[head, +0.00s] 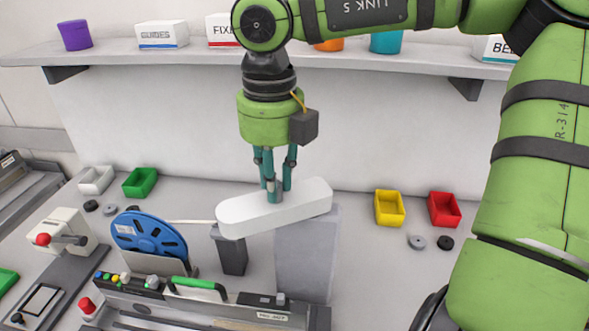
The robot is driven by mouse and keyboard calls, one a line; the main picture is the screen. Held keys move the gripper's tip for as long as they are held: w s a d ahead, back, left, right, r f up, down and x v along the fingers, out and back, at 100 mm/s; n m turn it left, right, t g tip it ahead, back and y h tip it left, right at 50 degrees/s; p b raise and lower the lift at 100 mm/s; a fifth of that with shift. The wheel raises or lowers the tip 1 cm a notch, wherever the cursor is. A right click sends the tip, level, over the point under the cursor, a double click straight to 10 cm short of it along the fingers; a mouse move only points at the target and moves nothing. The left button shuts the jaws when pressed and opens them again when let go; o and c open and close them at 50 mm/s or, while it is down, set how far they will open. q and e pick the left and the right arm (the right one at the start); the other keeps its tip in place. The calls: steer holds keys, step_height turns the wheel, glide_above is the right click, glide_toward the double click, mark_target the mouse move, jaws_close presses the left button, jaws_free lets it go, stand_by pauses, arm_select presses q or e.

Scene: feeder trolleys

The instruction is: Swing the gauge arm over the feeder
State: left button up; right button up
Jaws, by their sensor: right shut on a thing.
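The gauge arm (312,200) is a white, rounded bar in the middle of the head view, slanting slightly up to the right. Its right end is above a grey block (305,262), and its left end is above a shorter dark post (232,254). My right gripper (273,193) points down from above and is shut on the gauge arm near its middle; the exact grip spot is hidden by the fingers. The feeder (200,295), with a blue reel (148,237) and a green handle (198,284), lies in front and to the left. My left gripper is not in view.
A shelf (140,52) with boxes and cups runs along the back wall. Green (140,182), white (96,179), yellow (389,208) and red (444,210) bins stand on the bench. A lever with a red knob (43,239) is at left. My arm fills the right side.

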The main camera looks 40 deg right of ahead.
steer(key=shift+s+a, duration=0.1)
steer(key=shift+s, duration=0.2)
steer(key=shift+s+a+f+b, duration=0.1)
steer(key=shift+s+b, duration=0.25)
steer(key=shift+b, duration=0.05)
steer(key=shift+s, duration=0.45)
steer(key=shift+s+b, duration=0.15)
steer(key=shift+b, duration=0.15)
steer(key=shift+s, duration=0.4)
steer(key=o, duration=0.6)
steer(key=shift+c, duration=0.2)
steer(key=shift+o, duration=0.8)
steer(key=shift+s, duration=0.1)
